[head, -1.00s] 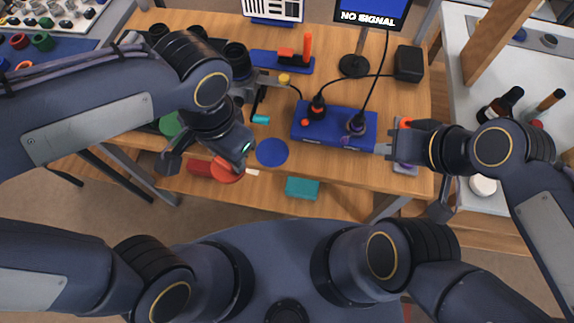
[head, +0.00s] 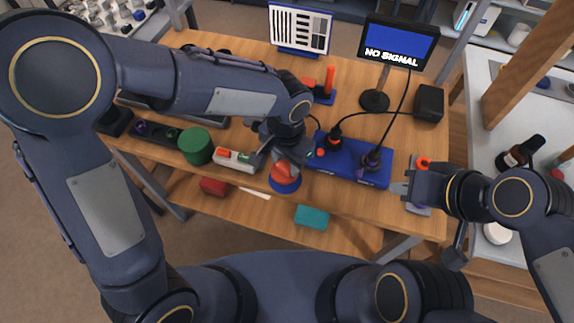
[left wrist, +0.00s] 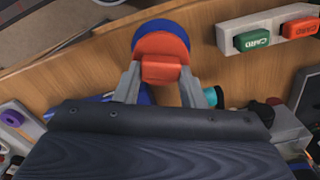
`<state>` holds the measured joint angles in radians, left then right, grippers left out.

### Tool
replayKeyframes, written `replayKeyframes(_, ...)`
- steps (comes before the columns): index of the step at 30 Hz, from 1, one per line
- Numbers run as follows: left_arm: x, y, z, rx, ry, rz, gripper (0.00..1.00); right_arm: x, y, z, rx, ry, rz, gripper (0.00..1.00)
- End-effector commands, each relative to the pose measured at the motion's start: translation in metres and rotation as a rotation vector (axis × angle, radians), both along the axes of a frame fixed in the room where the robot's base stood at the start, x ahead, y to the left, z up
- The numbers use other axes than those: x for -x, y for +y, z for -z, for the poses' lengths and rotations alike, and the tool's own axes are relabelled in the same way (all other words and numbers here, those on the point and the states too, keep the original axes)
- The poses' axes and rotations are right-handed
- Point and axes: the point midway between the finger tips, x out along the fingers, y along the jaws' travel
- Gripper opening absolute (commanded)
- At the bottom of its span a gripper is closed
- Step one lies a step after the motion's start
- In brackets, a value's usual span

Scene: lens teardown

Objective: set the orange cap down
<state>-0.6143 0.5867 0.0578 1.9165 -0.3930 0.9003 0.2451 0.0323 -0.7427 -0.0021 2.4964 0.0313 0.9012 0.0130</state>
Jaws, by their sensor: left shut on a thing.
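My left gripper (head: 277,162) is shut on the orange cap (head: 285,174). In the left wrist view the cap (left wrist: 162,68) is a red-orange disc with a raised grip between the two fingers. The cap is over a round blue pad (head: 284,187) near the table's front edge. A blue rim (left wrist: 158,25) shows past the cap's far side in the wrist view. I cannot tell whether the cap touches the pad. My right gripper (head: 426,221) is open and empty at the table's right front.
A white holder (head: 237,164) with green and orange cards and a green round lid (head: 196,146) are left of the pad. A blue block (head: 350,162) with cabled plugs is to the right. A teal box (head: 311,216) lies on the lower shelf.

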Motion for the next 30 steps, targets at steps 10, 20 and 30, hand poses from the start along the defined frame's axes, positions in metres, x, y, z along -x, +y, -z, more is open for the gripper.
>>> replayKeyframes(10, -0.002, -0.001, 0.035, -0.001, 0.002, 0.000, 0.09, 0.000, 0.000, 0.002, 0.000, 0.000, 0.000, 0.00)
replayKeyframes(20, -0.002, -0.001, 0.040, -0.001, 0.001, 0.000, 0.09, 0.000, 0.000, 0.007, 0.000, 0.000, 0.000, 0.00)
replayKeyframes(30, -0.002, -0.001, 0.036, -0.001, 0.001, 0.000, 0.45, 0.000, 0.000, 0.004, 0.000, 0.000, 0.000, 0.00)
